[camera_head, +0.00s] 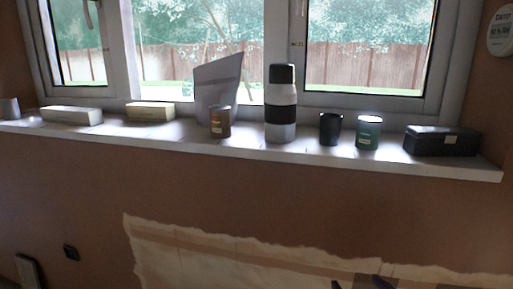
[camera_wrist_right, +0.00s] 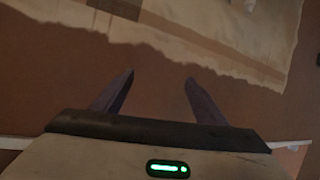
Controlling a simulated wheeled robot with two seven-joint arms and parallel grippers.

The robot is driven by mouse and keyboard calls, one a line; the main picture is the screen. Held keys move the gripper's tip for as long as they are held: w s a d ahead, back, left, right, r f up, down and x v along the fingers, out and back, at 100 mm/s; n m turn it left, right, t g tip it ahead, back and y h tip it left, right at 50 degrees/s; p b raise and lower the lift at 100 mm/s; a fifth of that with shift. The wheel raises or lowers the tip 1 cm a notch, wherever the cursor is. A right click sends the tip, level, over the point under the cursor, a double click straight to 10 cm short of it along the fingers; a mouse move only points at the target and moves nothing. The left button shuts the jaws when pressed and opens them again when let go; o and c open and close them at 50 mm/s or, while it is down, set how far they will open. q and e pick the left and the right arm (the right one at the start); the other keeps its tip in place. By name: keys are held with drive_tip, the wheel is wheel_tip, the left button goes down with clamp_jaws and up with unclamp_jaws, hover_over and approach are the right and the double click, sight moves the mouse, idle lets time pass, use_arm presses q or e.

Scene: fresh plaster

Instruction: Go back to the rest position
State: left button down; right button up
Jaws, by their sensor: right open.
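My right gripper (camera_head: 360,284) shows only as dark fingertips at the bottom edge of the head view, right of centre and well below the windowsill. In the right wrist view the right gripper (camera_wrist_right: 160,77) has its two dark fingers apart with nothing between them. Brown wall lies beyond the fingers. My left gripper is in neither view.
The white windowsill (camera_head: 312,156) crosses the head view. On it stand a black-and-white bottle (camera_head: 280,105), a grey pouch (camera_head: 217,84), a brown jar (camera_head: 220,122), a black cup (camera_head: 330,129), a green tin (camera_head: 368,133), a black box (camera_head: 441,141) and pale boxes. The wall below has a pale torn patch (camera_head: 190,255).

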drive_tip(key=s+a+f+g+y, duration=0.1)
drive_tip(key=s+a+f+g, duration=0.1)
drive_tip(key=s+f, duration=0.9)
drive_tip(key=s+a+f+g+y, duration=0.1)
drive_tip(key=s+a+f+g, duration=0.1)
drive_tip(key=s+f, duration=1)
wheel_tip(320, 180, down, 2)
drive_tip(key=shift+a+f+n+g, duration=0.1)
drive_tip(key=shift+a+n+g, duration=0.3)
drive_tip(key=shift+a, duration=0.35)
